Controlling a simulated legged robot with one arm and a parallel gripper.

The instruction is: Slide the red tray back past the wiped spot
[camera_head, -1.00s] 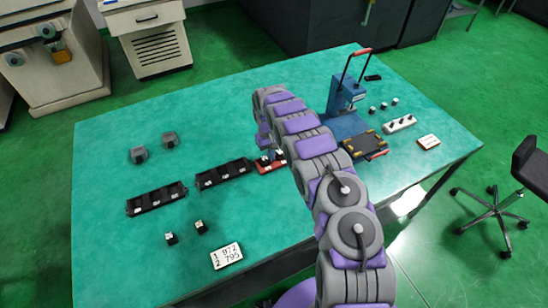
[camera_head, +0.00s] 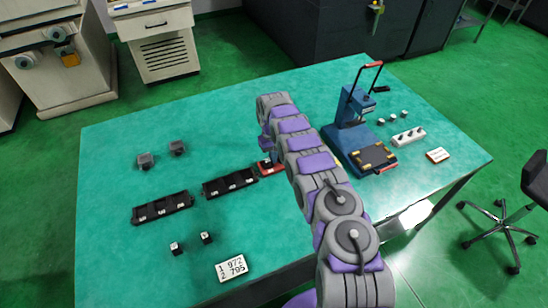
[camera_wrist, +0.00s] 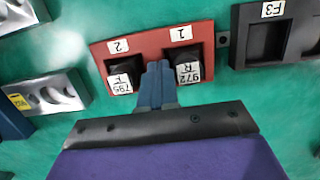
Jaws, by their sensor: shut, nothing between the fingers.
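The red tray (camera_wrist: 155,44) lies on the green table in the wrist view, with two pockets labelled 1 and 2. A dark block labelled 972 R (camera_wrist: 187,68) sits in pocket 1, and one labelled 795 F (camera_wrist: 123,78) in pocket 2. My gripper (camera_wrist: 157,72) is shut and empty, its fingertips over the tray's edge between the two blocks; I cannot tell whether they touch it. In the head view the red tray (camera_head: 268,170) is partly hidden by my arm. I cannot make out the wiped spot.
Black trays (camera_head: 230,181) (camera_head: 162,207) lie left of the red tray. A blue press (camera_head: 352,122) with a dark plate stands to the right. A white number card (camera_head: 231,267) and two small blocks lie near the front edge. The table's left part is mostly clear.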

